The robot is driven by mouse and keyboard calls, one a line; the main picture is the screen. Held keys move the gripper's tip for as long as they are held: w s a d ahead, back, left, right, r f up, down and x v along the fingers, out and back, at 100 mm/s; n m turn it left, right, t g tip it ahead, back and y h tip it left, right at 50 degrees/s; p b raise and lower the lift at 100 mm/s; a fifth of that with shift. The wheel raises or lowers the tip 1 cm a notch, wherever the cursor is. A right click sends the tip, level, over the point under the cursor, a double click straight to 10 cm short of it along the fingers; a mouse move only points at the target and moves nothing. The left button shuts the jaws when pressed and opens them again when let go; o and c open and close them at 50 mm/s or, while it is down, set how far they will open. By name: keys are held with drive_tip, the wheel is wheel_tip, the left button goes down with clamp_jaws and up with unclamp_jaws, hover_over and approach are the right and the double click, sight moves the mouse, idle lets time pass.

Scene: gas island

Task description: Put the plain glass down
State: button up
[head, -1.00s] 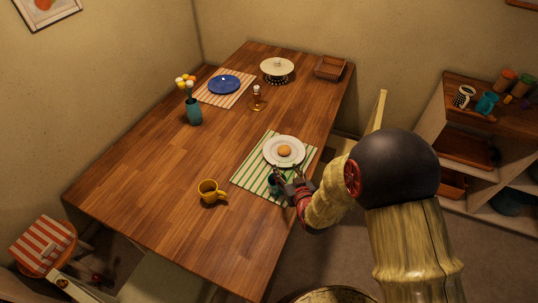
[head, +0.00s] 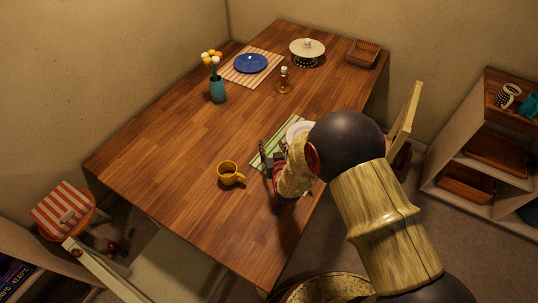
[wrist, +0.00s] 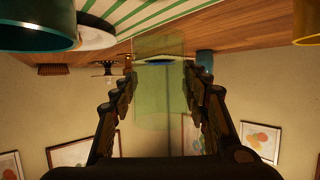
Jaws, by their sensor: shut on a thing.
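In the wrist view, which shows the room upside down, my gripper (wrist: 160,88) is shut on the plain glass (wrist: 160,105), a pale green see-through tumbler between its fingers. In the head view my gripper (head: 272,160) is over the left edge of the green-striped placemat (head: 262,150), right of the yellow mug (head: 229,173). My arm hides the glass there. I cannot tell if the glass touches the table (head: 180,150).
A teal cup (wrist: 35,32) and white plate (wrist: 95,38) are close by at the wrist view's left. The plate (head: 298,129) is partly behind my arm. Farther back stand a candle holder (head: 284,82), teal vase (head: 218,90) and blue plate (head: 250,63). Bare table lies around the mug.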

sight(269, 153)
drive_tip(key=shift+w+a+f, duration=0.2)
drive_tip(key=shift+a+f, duration=0.15)
drive_tip(key=shift+w+a+f+b, duration=0.15)
drive_tip(key=shift+f+b, duration=0.2)
drive_tip(key=shift+f, duration=0.6)
drive_tip(key=shift+a+f+b, duration=0.1)
drive_tip(key=shift+f+b, duration=0.25)
drive_tip(key=shift+f, duration=0.55)
drive_tip(key=shift+f, duration=0.15)
drive_tip(key=o, duration=1.2)
drive_tip(key=shift+o, duration=0.4)
